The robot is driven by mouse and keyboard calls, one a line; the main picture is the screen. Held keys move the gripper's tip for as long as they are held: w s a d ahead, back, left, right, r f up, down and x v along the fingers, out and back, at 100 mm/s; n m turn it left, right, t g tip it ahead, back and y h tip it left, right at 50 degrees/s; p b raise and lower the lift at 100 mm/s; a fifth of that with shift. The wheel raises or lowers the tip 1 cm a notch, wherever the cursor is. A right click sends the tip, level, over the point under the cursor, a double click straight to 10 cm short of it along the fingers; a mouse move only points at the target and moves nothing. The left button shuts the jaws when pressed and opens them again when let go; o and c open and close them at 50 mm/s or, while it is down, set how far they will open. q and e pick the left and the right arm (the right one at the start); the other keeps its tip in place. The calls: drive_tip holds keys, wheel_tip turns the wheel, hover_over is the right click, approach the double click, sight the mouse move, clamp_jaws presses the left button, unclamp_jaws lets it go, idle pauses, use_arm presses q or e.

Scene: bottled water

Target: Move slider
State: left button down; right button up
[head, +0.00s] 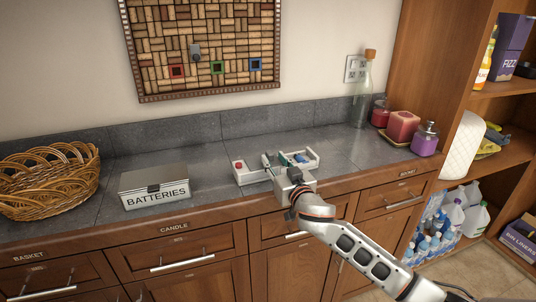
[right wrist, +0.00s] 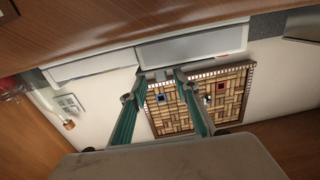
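A low white device (head: 247,177) sits on the grey counter, with a red button (head: 238,165) at its left end and a blue part (head: 300,158) towards its right. My right gripper (head: 276,161) is over the middle of the device, its teal-lined fingers apart, and partly hides it. In the right wrist view the fingers (right wrist: 160,88) are spread, with their tips close to the edge of a pale box-like body (right wrist: 190,48). A small grey piece shows between the tips; I cannot tell whether they touch it. No slider can be told apart clearly. My left gripper is not in view.
A batteries box (head: 155,188) and a wicker basket (head: 50,178) stand to the left on the counter. A glass bottle (head: 363,105) and candles (head: 403,126) stand to the right. A cork board (head: 205,45) hangs on the wall behind. The counter between box and device is clear.

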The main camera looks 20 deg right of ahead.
sight(272, 156)
drive_tip(key=shift+w+a, duration=0.2)
drive_tip(key=shift+w, duration=1.9)
clamp_jaws()
drive_tip(key=shift+d, duration=0.1)
